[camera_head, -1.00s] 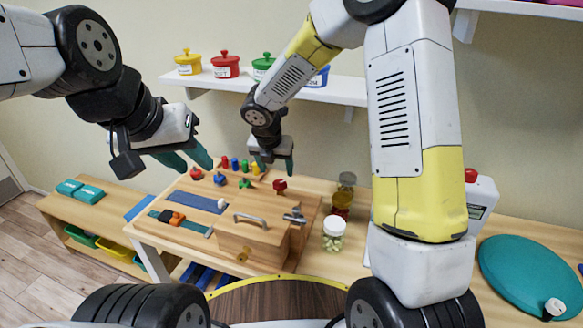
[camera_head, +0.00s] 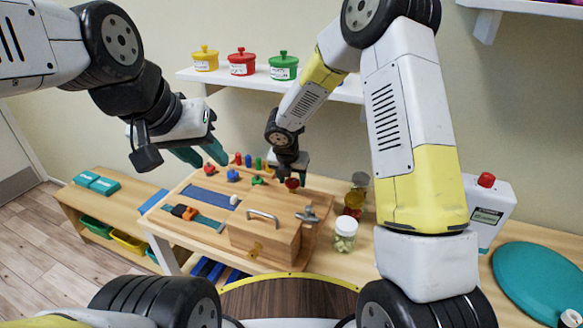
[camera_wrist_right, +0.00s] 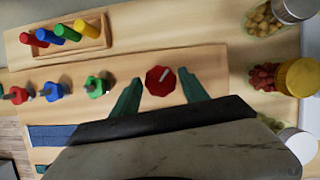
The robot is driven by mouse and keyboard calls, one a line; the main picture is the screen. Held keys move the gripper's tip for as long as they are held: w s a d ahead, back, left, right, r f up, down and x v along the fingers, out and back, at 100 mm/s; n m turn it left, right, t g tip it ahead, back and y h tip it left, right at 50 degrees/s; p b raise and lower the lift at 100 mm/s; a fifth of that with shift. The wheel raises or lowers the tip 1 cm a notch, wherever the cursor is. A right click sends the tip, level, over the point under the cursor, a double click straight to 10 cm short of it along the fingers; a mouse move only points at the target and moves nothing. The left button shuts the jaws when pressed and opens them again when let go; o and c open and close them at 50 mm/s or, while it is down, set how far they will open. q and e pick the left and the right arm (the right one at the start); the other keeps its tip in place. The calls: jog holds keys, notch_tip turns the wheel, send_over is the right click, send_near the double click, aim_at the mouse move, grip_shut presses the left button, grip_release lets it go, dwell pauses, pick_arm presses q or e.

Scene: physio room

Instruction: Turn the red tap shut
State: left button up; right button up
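The red tap (camera_head: 292,184) is an octagonal red knob on the wooden activity board (camera_head: 285,262). In the right wrist view the red tap (camera_wrist_right: 158,86) has a pale grey-green bar on top and lies between my fingers. My right gripper (camera_head: 291,171) is above it, pointing down. In the right wrist view my right gripper (camera_wrist_right: 162,92) is open, with a gap between each teal finger and the tap. My left gripper (camera_head: 202,156) is open and empty, above the board's left side.
Red (camera_wrist_right: 18,95), blue (camera_wrist_right: 53,92) and green (camera_wrist_right: 97,87) knobs stand in a row left of the tap. A peg block (camera_wrist_right: 60,37) is behind them. Jars, including a white-lidded one (camera_head: 345,236), stand to the right. A metal handle (camera_head: 264,214) rises in front.

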jog(key=c, duration=1)
jog(key=shift+m, duration=0.3)
jog(key=m+h, duration=0.1)
jog(key=m, duration=0.1)
jog(key=shift+a+m, duration=0.15)
jog(key=shift+m, duration=0.25)
jog(key=m, duration=0.2)
jog(key=m+g+h, duration=0.1)
jog(key=m, duration=0.1)
jog(key=shift+w+a+m+g+h, duration=0.1)
jog(key=shift+w+m+g+h, duration=0.05)
jog(key=shift+m+g+h, duration=0.15)
jog(key=m+g, duration=0.1)
jog(key=m, duration=0.3)
jog(key=shift+w+m+g+h, duration=0.1)
jog(key=shift+m+g+h, duration=0.2)
jog(key=shift+g, duration=0.1)
jog(key=shift+w+m+g, duration=0.1)
jog(key=shift+m+g, duration=0.7)
jog(key=shift+m, duration=1.4)
